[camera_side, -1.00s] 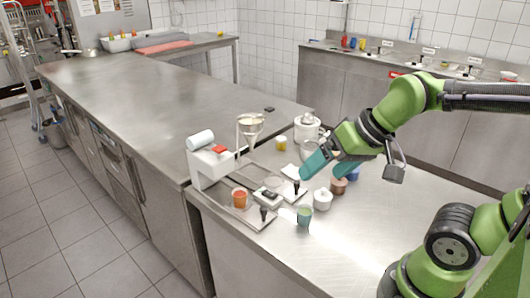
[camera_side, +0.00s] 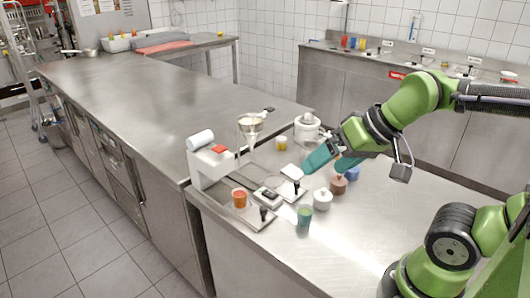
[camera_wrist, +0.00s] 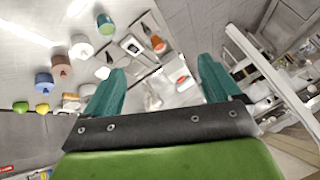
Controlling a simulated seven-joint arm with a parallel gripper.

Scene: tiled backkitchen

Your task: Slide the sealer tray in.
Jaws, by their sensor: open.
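The white sealer (camera_side: 211,165) stands at the counter's left edge with a white roll and red button on top. It also shows between my fingers in the wrist view (camera_wrist: 178,74). A flat tray (camera_side: 257,224) with a black upright handle (camera_side: 264,213) extends out in front of it, with an orange cup (camera_side: 239,198) at its sealer end. A second black handle (camera_side: 297,186) stands on another flat plate further back. My gripper (camera_side: 318,163) is open and empty, raised above the counter right of the trays. Its teal fingers are spread in the wrist view (camera_wrist: 162,68).
A green cup (camera_side: 304,215), white jar (camera_side: 322,199), brown jar (camera_side: 338,184) and blue jar (camera_side: 353,173) line the right side. A funnel stand (camera_side: 250,124) rises behind. The front right counter is clear.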

